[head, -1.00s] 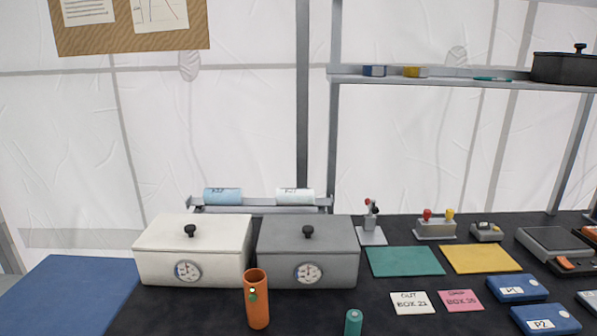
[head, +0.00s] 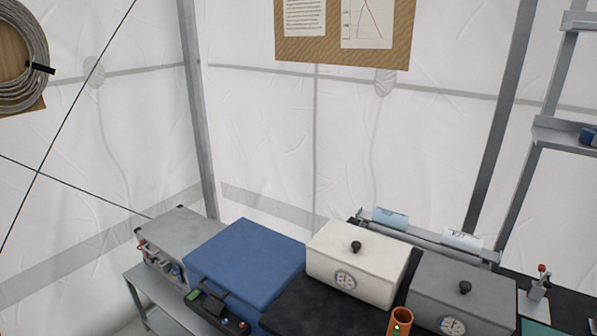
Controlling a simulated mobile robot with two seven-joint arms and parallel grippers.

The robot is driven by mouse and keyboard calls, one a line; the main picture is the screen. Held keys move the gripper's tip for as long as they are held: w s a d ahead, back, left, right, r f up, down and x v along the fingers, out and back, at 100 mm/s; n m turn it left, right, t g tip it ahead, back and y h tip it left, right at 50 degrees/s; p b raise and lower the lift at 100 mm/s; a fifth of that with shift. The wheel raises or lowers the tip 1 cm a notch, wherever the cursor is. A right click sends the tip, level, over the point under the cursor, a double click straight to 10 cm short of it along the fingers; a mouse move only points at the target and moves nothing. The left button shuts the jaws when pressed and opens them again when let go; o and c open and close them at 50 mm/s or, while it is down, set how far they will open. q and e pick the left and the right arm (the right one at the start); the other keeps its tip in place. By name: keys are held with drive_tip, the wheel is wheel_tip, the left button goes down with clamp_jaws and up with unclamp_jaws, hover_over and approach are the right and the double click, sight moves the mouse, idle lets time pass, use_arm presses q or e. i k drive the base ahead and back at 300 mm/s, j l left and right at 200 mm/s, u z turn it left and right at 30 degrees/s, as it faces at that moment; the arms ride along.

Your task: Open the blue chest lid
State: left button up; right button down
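The blue chest (head: 245,257) stands left of the white box in the head view. Its flat blue lid is down and shut. A dark panel (head: 209,307) with a green display and small buttons is at its front, along with a dark handle-like part. The lower part of the chest's front is cut off or hard to make out. Neither of my grippers is in view.
A white lidded box (head: 358,257) with a black knob and dial stands right of the chest. A grey lidded box (head: 463,293) and an orange cylinder (head: 399,321) are further right. A grey case (head: 178,243) on a low metal stand is at the left. Black table surface (head: 318,308) shows between.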

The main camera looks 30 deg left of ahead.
sight(254, 262)
drive_tip(key=u, duration=1.7)
drive_tip(key=i+j, duration=0.2)
drive_tip(key=j, duration=0.2)
drive_tip(key=i+j, duration=0.45)
drive_tip(key=j, duration=0.3)
drive_tip(key=i+j, duration=0.2)
drive_tip(key=j, duration=0.2)
drive_tip(key=i+j, duration=0.2)
drive_tip(key=j, duration=0.2)
